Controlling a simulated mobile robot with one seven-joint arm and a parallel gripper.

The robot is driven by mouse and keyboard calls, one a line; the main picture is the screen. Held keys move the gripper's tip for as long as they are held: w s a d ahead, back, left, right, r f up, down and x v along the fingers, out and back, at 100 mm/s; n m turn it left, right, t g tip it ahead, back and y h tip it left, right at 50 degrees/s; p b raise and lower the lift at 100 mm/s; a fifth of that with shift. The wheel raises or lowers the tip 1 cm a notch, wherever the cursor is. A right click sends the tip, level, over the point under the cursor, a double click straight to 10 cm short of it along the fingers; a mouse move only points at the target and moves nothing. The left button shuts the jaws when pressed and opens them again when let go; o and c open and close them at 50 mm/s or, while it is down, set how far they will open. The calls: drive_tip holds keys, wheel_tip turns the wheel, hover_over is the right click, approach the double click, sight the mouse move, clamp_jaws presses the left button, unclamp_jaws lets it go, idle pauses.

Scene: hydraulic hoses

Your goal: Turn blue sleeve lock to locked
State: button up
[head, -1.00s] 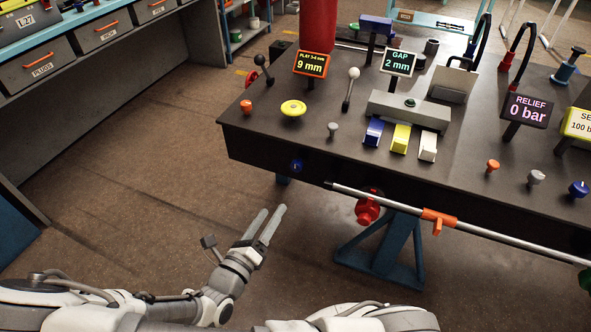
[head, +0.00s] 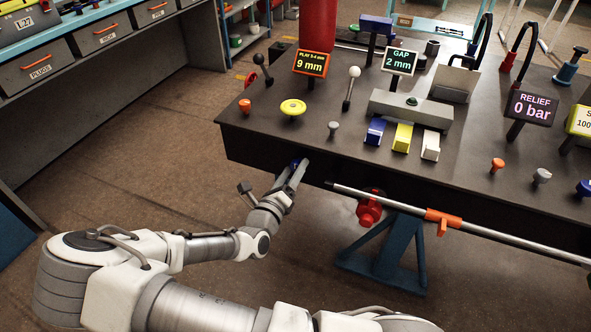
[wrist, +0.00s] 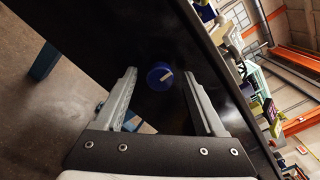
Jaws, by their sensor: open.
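The blue sleeve lock (wrist: 160,76) is a round blue knob with a pale pointer mark, set on the dark front face of the bench. In the wrist view it lies between my gripper's two fingers, near their tips, with a gap on each side. In the head view only a bit of the blue knob (head: 296,162) shows past the fingertips. My gripper (head: 300,168) is open at the bench front; its spread fingers also show in the wrist view (wrist: 160,78). I cannot tell how near the fingertips are to the face.
A red valve wheel (head: 369,209) and a long metal bar with an orange clamp (head: 441,217) are to the right. The floor left is clear.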

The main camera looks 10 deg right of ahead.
drive_tip(key=shift+w+d, duration=0.45)
drive_tip(key=shift+w, duration=0.15)
clamp_jaws()
